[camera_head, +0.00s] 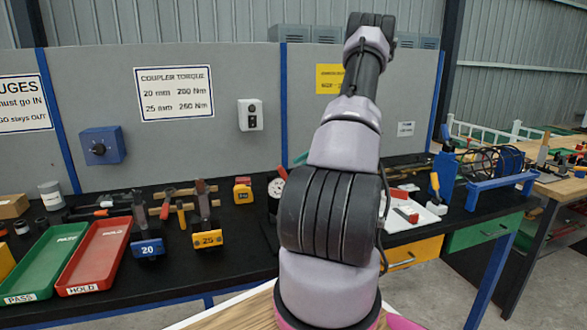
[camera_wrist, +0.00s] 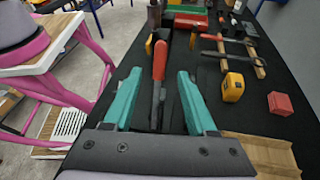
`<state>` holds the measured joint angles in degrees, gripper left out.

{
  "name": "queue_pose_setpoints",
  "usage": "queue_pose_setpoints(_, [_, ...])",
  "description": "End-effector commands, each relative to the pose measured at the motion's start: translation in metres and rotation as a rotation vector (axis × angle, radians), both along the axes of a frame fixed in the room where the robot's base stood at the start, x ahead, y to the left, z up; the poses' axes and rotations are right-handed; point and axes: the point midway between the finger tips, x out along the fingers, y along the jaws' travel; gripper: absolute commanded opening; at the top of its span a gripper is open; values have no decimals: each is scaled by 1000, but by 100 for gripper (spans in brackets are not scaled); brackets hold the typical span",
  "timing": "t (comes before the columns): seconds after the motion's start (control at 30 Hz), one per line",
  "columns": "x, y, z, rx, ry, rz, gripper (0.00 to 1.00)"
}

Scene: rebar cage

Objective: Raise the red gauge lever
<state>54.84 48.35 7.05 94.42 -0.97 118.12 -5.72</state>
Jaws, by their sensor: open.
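The red gauge lever (camera_wrist: 159,60) shows in the wrist view as a long red handle above a dark stand, roughly midway between my fingers. In the head view, the red lever (camera_head: 282,172) rises by a white round dial (camera_head: 276,187), partly hidden by my arm. My gripper (camera_wrist: 159,73) has two teal fingers spread wide, one on each side of the lever, with visible gaps. I cannot tell its exact height against the lever. In the head view only a small teal bit of it shows behind my arm.
A yellow tape measure (camera_wrist: 233,88) and a red block (camera_wrist: 281,103) lie right of the lever in the wrist view. A hammer (camera_head: 203,200), a red HOLD tray (camera_head: 92,287) and a green PASS tray (camera_head: 22,294) are on the black bench. A grey panel stands behind.

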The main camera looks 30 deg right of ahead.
Motion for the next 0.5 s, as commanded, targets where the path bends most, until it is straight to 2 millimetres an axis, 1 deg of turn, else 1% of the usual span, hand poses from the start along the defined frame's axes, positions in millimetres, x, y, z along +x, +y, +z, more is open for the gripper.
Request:
queue_pose_setpoints(0.03, [0, -10, 3, -1, -1, -1, 57])
queue_pose_setpoints(0.1, [-2, -22, 7, -1, -1, -3, 57])
queue_pose_setpoints(0.2, [-2, -33, 11, 0, 0, -1, 57])
queue_pose_setpoints(0.3, [-3, -40, 14, 0, 0, -1, 57])
queue_pose_setpoints(0.5, [-3, -43, 15, 0, 0, 1, 57])
